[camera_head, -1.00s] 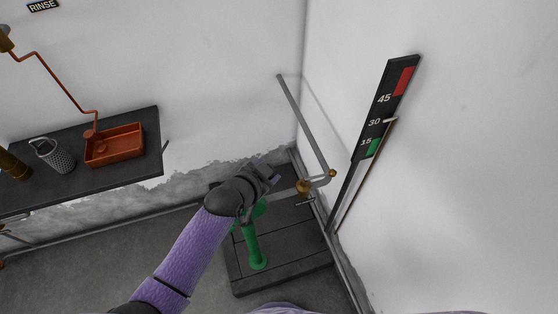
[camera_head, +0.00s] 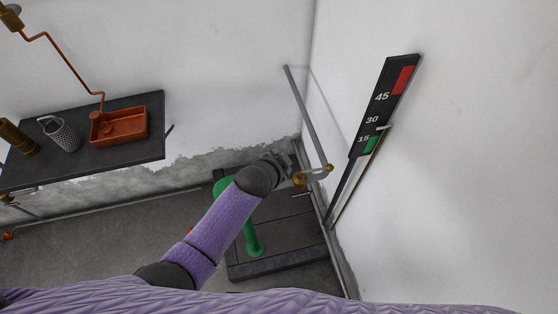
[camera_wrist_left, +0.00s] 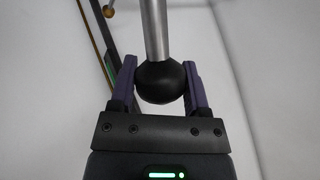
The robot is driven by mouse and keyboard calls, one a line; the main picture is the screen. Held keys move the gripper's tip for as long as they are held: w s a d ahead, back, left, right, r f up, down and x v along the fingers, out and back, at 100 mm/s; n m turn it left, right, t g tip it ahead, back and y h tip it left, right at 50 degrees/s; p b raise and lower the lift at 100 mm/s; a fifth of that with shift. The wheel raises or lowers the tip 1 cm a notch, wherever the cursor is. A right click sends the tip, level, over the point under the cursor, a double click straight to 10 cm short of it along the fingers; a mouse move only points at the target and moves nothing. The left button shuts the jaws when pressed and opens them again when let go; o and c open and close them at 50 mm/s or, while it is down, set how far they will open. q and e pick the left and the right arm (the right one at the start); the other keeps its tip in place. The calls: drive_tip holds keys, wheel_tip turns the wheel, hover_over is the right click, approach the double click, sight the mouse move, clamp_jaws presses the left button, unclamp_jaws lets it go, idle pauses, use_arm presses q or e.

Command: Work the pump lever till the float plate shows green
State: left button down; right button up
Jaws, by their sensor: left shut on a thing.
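My left gripper (camera_head: 287,164) is shut on the round black knob (camera_wrist_left: 160,84) of the pump lever, whose grey rod (camera_wrist_left: 155,30) runs up between the fingers in the left wrist view. In the head view the gripper hides the knob, close to the brass joint (camera_head: 300,178) above the dark platform. The float plate (camera_head: 384,105) is a tilted black board on the right wall, red at its top, green (camera_head: 371,145) near its bottom, marked 45, 30 and 15. A pale pointer (camera_head: 384,127) sits between 30 and 15, just above the green. My right gripper is not in view.
A green post (camera_head: 252,238) stands on the dark platform (camera_head: 285,255) beneath my left arm. A long grey pipe (camera_head: 306,110) slants down to the joint by the corner. A dark shelf (camera_head: 140,155) at left holds a copper tray (camera_head: 120,127) and a perforated cup (camera_head: 62,135).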

use_arm(q)
drive_tip(key=shift+c, duration=1.7)
unclamp_jaws()
drive_tip(key=shift+d+f, duration=0.1)
drive_tip(key=shift+d, duration=0.05)
drive_tip(key=shift+o, duration=1.4)
drive_tip(key=shift+w+d, duration=0.1)
drive_tip(key=shift+d, duration=0.05)
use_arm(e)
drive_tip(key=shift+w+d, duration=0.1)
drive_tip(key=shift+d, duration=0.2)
use_arm(q)
drive_tip(key=p+v, duration=0.3)
drive_tip(key=v, duration=0.7)
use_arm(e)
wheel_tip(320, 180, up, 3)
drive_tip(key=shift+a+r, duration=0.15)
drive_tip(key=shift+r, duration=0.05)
